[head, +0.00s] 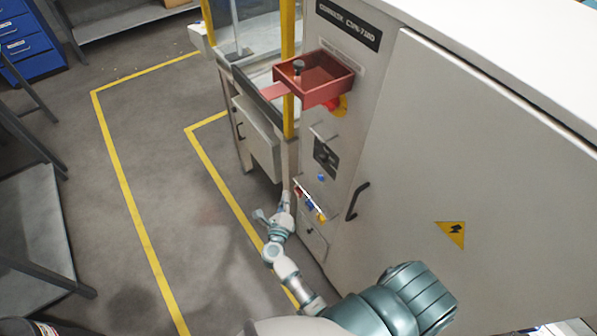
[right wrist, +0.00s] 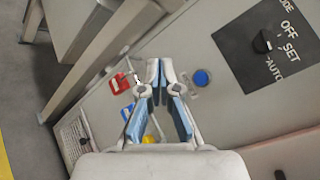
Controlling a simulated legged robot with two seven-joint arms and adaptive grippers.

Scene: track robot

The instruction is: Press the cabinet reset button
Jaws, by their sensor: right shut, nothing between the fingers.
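The grey cabinet (head: 470,170) fills the right of the head view. A round blue button (head: 321,177) sits on its narrow front panel, below a dark selector plate (head: 326,156). The button also shows in the right wrist view (right wrist: 201,78), just right of the fingertips, unobstructed. My right gripper (head: 286,197) is near the panel, left of and a little below the button in the head view. In the right wrist view its fingers (right wrist: 160,70) meet at the tips, shut and empty. I cannot tell whether they touch anything. My left gripper is out of view.
A red open tray (head: 315,80) juts out above the panel, near a red knob on yellow. Red, blue and yellow items (head: 311,205) hang below the button. A black door handle (head: 357,201) stands out to the right.

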